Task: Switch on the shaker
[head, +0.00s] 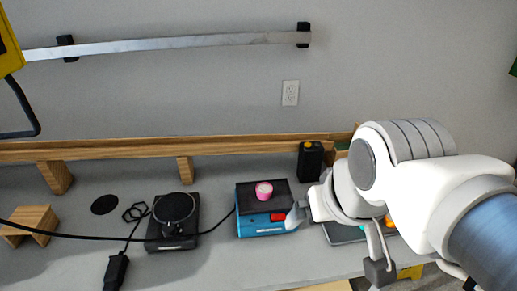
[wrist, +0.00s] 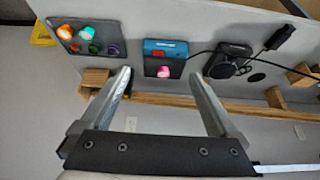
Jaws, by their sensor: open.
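A blue box with a black top plate, which looks like the shaker (head: 258,226), stands on the bench in the middle of the head view. A pink cup (head: 264,190) sits on its top, and a red switch (head: 278,217) shows on its front right. The shaker is also in the wrist view (wrist: 166,45), upper middle, with the pink cup (wrist: 163,72) on it. My gripper (wrist: 159,75) is open and empty, its two fingers apart. In the head view one grey finger overlaps the shaker's right front corner; I cannot tell whether it touches.
A black device with a round plate (head: 175,208) stands left of the shaker, with cables nearby. A dark tray (wrist: 72,45) holds several coloured items. A black box (head: 310,160) stands behind, by the wooden rail (head: 120,150). Bench room shows at the front left.

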